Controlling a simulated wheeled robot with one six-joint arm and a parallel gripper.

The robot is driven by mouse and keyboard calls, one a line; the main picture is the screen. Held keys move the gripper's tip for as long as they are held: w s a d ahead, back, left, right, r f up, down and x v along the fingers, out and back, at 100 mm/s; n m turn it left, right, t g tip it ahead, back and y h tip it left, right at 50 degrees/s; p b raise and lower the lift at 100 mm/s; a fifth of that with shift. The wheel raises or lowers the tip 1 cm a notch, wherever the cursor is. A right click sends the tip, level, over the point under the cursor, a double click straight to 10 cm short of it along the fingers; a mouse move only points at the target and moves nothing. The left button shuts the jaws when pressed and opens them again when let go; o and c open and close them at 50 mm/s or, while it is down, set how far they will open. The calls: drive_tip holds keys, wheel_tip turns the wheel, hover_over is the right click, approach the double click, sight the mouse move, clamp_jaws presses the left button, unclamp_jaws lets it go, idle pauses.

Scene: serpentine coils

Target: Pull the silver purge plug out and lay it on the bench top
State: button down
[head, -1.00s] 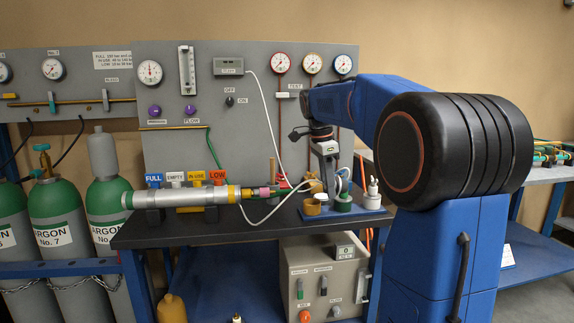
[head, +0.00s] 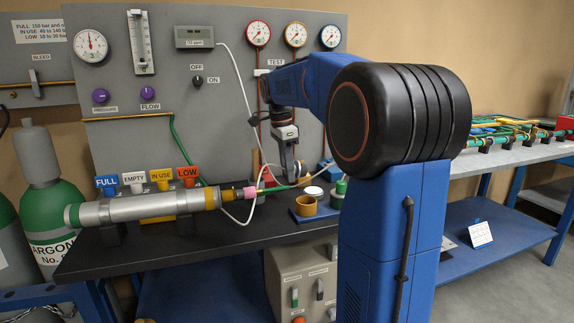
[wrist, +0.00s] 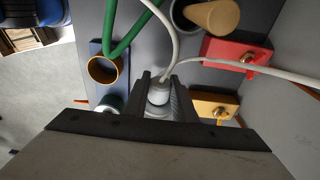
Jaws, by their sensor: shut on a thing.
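My gripper (wrist: 160,96) is shut on a silver-grey cylindrical piece (wrist: 157,94) with a white line at its end; it looks like the silver purge plug. In the head view my gripper (head: 292,178) is low above the bench top (head: 185,234), right of the pink end (head: 250,192) of the silver tube (head: 150,207). The plug is too small and hidden to pick out there. I cannot tell whether it is still seated in anything.
A blue tray (head: 298,218) holds a brass cup (head: 306,206) and a green-based piece (head: 341,187), right of my gripper. White line (head: 238,85) and green hose (wrist: 128,32) run close by. Red (wrist: 240,52) and yellow (wrist: 212,107) blocks stand near. The front bench top is clear.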

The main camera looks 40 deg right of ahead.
drive_tip(key=shift+f, duration=2.05)
drive_tip(key=c, duration=1.4)
unclamp_jaws()
